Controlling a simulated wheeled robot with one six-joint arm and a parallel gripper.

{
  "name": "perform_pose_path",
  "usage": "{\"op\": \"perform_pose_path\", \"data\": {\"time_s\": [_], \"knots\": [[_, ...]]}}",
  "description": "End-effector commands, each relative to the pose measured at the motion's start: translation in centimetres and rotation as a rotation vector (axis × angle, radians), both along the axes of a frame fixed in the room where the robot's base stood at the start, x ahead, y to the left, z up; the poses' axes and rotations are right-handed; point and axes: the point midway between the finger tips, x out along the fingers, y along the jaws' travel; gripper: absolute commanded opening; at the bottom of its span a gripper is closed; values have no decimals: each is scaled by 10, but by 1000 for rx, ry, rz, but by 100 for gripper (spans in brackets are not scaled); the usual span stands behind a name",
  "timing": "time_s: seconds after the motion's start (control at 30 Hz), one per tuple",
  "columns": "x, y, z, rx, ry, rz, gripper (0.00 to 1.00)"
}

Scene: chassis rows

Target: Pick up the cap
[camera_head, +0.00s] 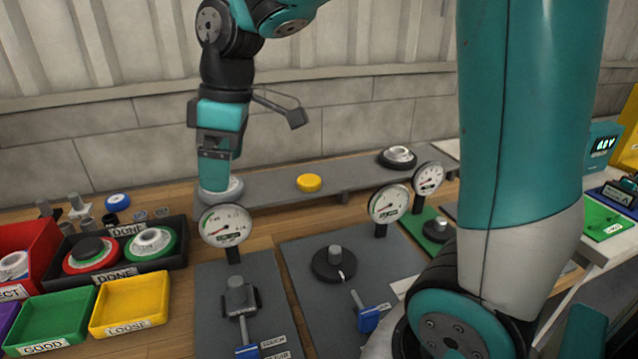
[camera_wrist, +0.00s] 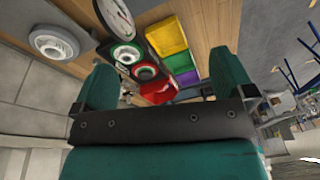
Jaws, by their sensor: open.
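A round yellow cap (camera_head: 309,182) lies on the raised grey shelf at the back, and a blue cap (camera_head: 117,201) lies at the far left behind the trays. Which one the task means cannot be told. My gripper (camera_head: 214,186) points down at the left end of the shelf, left of the yellow cap. It is in front of a pale grey round part (camera_head: 235,187) and partly hides it; contact cannot be told. In the wrist view my gripper (camera_wrist: 163,85) has its teal fingers wide apart, with nothing held between them. A pale round part (camera_wrist: 53,42) shows beyond the left finger.
Dial gauges (camera_head: 226,225) stand in front of the shelf (camera_head: 262,188). A yellow tray (camera_head: 130,304), a green tray (camera_head: 50,318) and a black tray (camera_head: 176,255) with ringed parts are at left. Another round part (camera_head: 398,156) sits on the shelf's right. My arm hides some of the right side.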

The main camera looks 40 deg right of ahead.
Motion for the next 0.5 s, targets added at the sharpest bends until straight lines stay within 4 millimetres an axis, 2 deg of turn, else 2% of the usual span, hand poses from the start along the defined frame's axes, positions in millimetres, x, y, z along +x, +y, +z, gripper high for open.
{"op": "perform_pose_path", "data": {"time_s": [0.03, 0.07, 0.1, 0.17, 0.2, 0.3, 0.4, 0.5], "knots": [[40, -36, -7, -40, -7, 27, 100], [60, -57, -8, -64, -10, 55, 100], [83, -87, -10, -92, -10, 93, 100], [111, -131, -16, -129, -5, 149, 100], [125, -160, -20, -148, 0, 182, 100], [148, -227, -33, -178, 17, 257, 100], [157, -277, -45, -191, 31, 313, 100], [159, -308, -52, -195, 39, 351, 100]]}}
